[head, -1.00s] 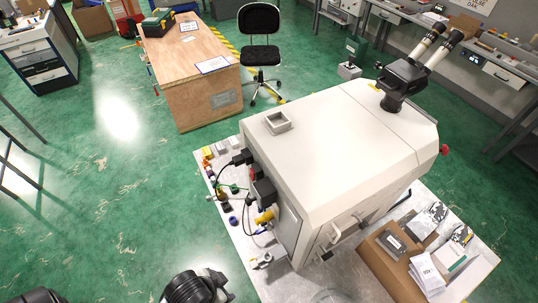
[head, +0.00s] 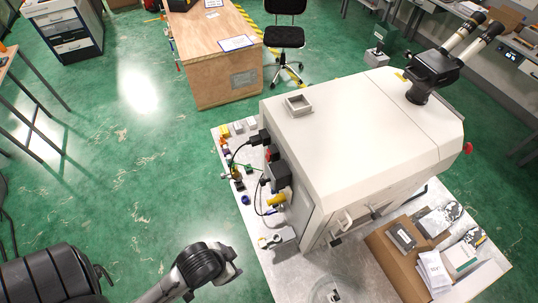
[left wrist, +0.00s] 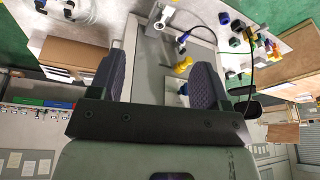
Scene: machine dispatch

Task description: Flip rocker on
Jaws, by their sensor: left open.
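The big white machine (head: 350,140) stands on a pale tabletop. Its grey side panel (head: 300,197) faces left and carries a black plug, a black box (head: 278,176), a small red part (head: 268,154) and a yellow part (head: 277,200). I cannot make out the rocker for certain. My left arm comes in at the lower left of the head view, left of the table; its fingers are not clear there. In the left wrist view my left gripper (left wrist: 160,58) is open and empty, with the panel and the yellow part (left wrist: 182,66) seen between and beyond its fingers.
Coloured connectors (head: 238,172) and black cables lie along the table's left side. A cardboard tray (head: 392,262) with packets and papers is at the front right. A wooden bench (head: 215,65) and black chair (head: 285,36) stand behind.

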